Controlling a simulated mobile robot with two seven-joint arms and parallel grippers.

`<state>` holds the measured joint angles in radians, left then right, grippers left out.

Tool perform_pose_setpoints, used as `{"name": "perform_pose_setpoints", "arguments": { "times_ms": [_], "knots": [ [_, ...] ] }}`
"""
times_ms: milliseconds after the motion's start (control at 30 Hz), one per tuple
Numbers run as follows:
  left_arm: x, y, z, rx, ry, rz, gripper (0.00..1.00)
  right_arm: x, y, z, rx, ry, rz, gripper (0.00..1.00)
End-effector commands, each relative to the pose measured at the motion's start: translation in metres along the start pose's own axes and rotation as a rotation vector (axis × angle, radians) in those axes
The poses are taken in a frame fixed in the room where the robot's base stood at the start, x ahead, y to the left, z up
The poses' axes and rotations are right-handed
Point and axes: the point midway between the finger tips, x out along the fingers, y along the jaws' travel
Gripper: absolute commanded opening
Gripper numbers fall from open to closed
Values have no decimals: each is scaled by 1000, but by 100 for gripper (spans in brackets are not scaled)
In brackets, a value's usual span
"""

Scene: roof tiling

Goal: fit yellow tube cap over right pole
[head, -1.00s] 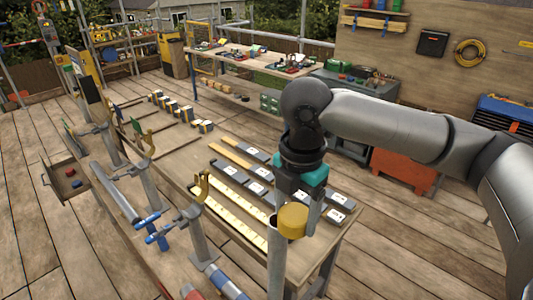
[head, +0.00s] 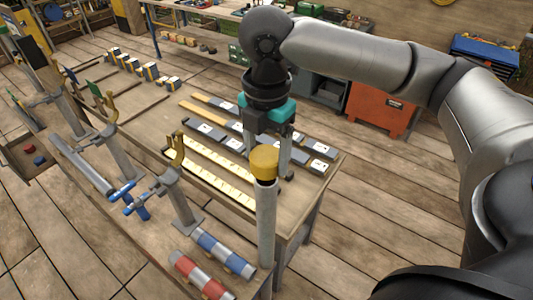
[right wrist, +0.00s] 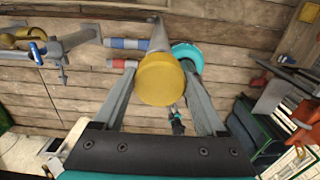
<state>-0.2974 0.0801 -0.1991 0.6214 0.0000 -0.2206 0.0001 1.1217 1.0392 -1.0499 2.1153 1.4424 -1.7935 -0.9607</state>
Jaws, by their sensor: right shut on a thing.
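The yellow tube cap (head: 264,161) is between the fingers of my right gripper (head: 270,158), which is shut on it. The cap sits in line with the top of the upright grey right pole (head: 266,225) and appears to meet its top end. I cannot tell how far it is over the pole. In the right wrist view the round yellow cap (right wrist: 160,80) is between the two fingers (right wrist: 160,88), with the grey pole (right wrist: 157,40) running away behind it. My left gripper is not in view.
A wooden workbench (head: 300,205) holds dark blocks and pale strips beside the pole. A red-striped tube (head: 200,275) and a blue-striped tube (head: 223,253) lie left of the pole. Another stand with a yellow hook (head: 177,150) rises further left. An orange cabinet (head: 383,108) stands behind.

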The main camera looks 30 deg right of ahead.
Motion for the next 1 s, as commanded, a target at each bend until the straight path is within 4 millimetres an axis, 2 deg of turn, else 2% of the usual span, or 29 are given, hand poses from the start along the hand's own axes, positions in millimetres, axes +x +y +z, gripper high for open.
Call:
{"name": "perform_pose_setpoints", "arguments": {
  "times_ms": [100,667,1000],
  "knots": [
    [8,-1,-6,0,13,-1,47,6,0,0,0,-1,1,22],
    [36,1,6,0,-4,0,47,25,0,0,0,0,1,22],
    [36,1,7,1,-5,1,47,40,0,0,1,1,-1,22]
  ]
}}
